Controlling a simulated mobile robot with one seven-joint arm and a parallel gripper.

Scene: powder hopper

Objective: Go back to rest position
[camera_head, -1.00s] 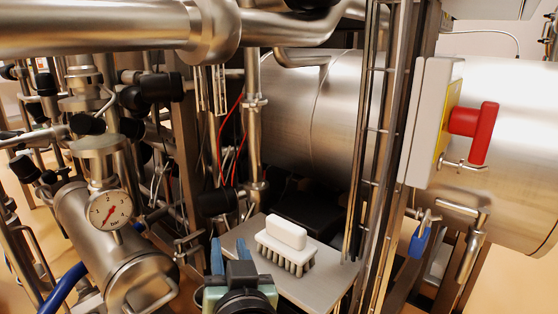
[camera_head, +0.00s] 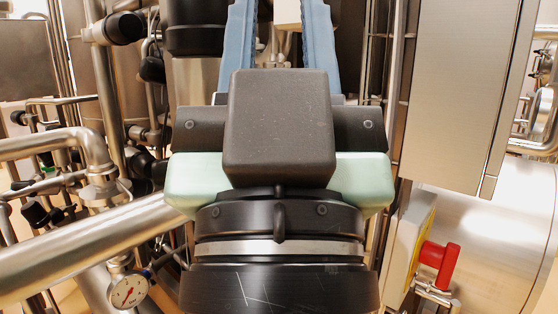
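My gripper (camera_head: 279,20) fills the middle of the view, large and close to the camera, pointing up and away. Its two blue fingers stand well apart with a gap between them. Their tips reach the top edge and may be cut off. A small cream-white patch shows in the gap at the top; I cannot tell what it is. The white brush seen earlier on a metal plate is not visible now.
Steel pipes (camera_head: 90,250) run along the left, with a pressure gauge (camera_head: 128,291) at lower left. A steel cabinet (camera_head: 462,90) stands close on the right. Below it are a red switch handle (camera_head: 440,262) and a large steel tank (camera_head: 490,240).

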